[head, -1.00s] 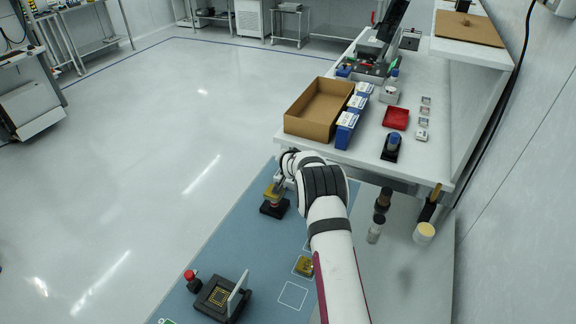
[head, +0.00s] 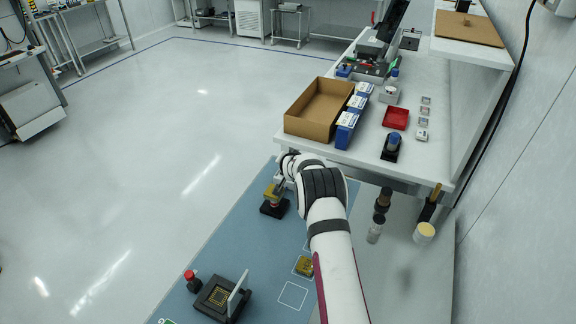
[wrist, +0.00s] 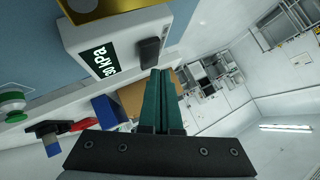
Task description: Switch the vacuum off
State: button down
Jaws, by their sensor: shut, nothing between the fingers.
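A white box-shaped unit (wrist: 95,35) fills the upper left of the wrist view. It has a green display (wrist: 98,61) with tilted white text reading kPa; the digits are hard to read. A dark raised switch (wrist: 150,51) sits on the same face. My gripper (wrist: 160,72) is shut and empty, its teal fingers together with their tips right beside the switch. I cannot tell whether they touch it. In the head view, my arm's wrist covers the fingertips and most of this area.
A gold piece on a black base (head: 274,207) stands on the blue mat (head: 225,235). An open chip socket (head: 220,297), a red button (head: 190,276) and a gold part (head: 304,266) lie nearer. A cardboard box (head: 318,108) stands on the white bench behind.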

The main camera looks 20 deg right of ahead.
jog(key=shift+f, duration=0.35)
dwell(0.4)
dwell(0.3)
jog(key=shift+r, duration=0.8)
jog(key=shift+s+a+r, duration=0.15)
jog(key=shift+a+r, duration=0.05)
jog(key=shift+r, duration=1.05)
jog(key=shift+s+a+r, duration=0.15)
jog(key=shift+r, duration=1.05)
